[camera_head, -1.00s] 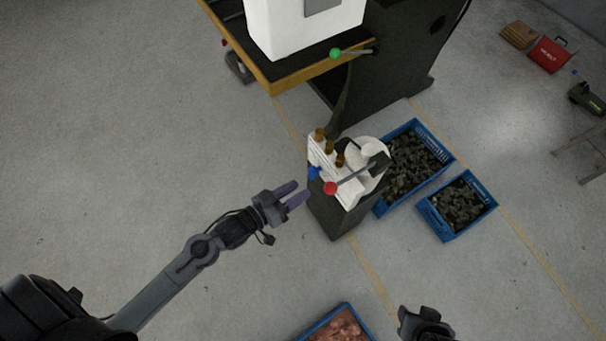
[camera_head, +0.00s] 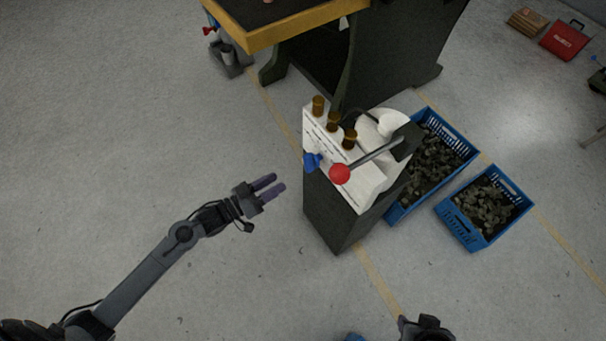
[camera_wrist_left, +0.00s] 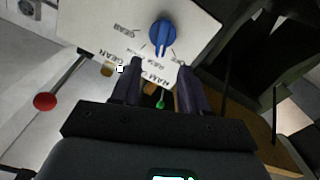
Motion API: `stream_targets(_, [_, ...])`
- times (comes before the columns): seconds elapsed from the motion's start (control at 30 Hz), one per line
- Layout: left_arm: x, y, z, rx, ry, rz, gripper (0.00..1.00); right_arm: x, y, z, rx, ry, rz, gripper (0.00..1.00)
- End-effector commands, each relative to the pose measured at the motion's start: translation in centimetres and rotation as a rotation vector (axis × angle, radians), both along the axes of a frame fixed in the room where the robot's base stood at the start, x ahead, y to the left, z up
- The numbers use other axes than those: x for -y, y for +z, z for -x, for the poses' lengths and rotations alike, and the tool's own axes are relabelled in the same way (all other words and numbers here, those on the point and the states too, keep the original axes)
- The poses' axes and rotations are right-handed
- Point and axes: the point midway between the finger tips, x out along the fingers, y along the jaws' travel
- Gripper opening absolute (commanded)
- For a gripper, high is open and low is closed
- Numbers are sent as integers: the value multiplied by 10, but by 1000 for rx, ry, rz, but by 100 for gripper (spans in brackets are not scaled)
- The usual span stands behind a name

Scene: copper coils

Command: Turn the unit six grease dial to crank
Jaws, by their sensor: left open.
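The blue dial (camera_head: 312,160) sits on the white slanted panel (camera_head: 338,165) of a dark pedestal unit. In the left wrist view the blue dial (camera_wrist_left: 162,33) is just beyond the fingertips, with small printed labels around it; one seems to read CRANK. I cannot tell which label it points to. My left gripper (camera_head: 279,182) is open and empty, left of the dial and apart from it. The open fingers (camera_wrist_left: 160,68) also show in the left wrist view. A dark part of my right arm (camera_head: 425,328) shows at the bottom edge; its fingers cannot be made out.
A lever with a red ball (camera_head: 340,174) juts out close to the dial's right. Blue crates (camera_head: 470,240) of dark pieces lie right of the unit. A yellow-edged bench (camera_head: 290,32) stands behind. The floor left is clear.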

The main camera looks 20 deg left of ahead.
Motion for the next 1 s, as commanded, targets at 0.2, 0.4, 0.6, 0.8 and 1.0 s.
stream_targets(0.2, [4, -8, -10, 10, 0, 0, 45, 0, -14, 0, 1, 0, 0, 43])
stream_targets(0.4, [18, -8, -32, 11, 0, 1, 45, -1, -21, 0, 3, -2, -3, 43])
stream_targets(0.6, [36, -8, -59, 10, 0, 2, 45, -1, -32, 0, 3, -4, -7, 43])
stream_targets(0.8, [51, -8, -81, 9, 0, 1, 45, -2, -39, -1, 3, -6, -9, 43])
stream_targets(1.0, [58, -7, -92, 10, 1, 0, 45, -2, -43, -1, 3, -6, -9, 43])
